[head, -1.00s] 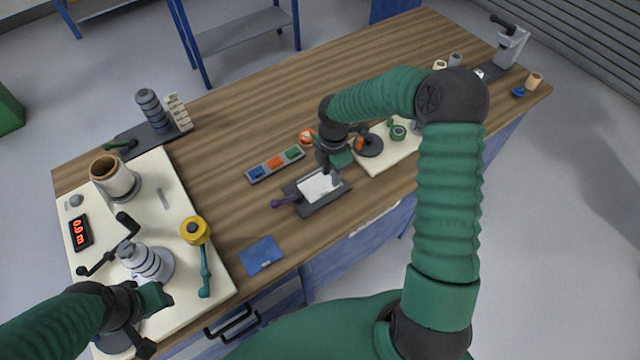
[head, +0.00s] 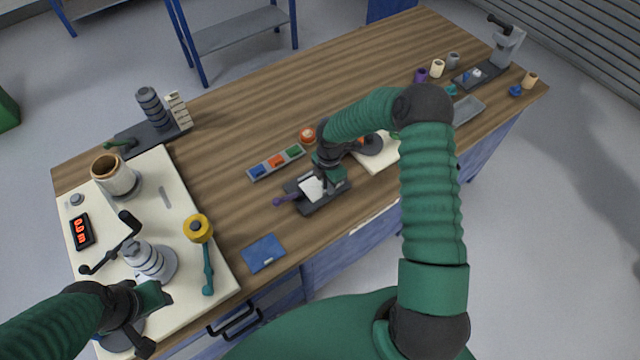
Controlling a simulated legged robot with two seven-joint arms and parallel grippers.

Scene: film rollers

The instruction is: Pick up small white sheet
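The small white sheet (head: 311,189) lies on a dark grey tray (head: 331,200) near the front middle of the table. My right gripper (head: 326,186) points down over the sheet and hides its right part. Its fingers are small and dark here, and I cannot tell whether they are open or shut, or whether they touch the sheet. My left gripper (head: 150,320) is at the lower left, beside the white board's front part, far from the sheet. Its two fingers are spread apart with nothing between them.
A purple-handled tool (head: 284,201) lies at the tray's left edge. Behind is a strip of blue, orange and green buttons (head: 276,161). A blue pad (head: 263,253) lies front left. The white board (head: 180,205) holds a cylinder, crank and yellow knob. The table's back middle is clear.

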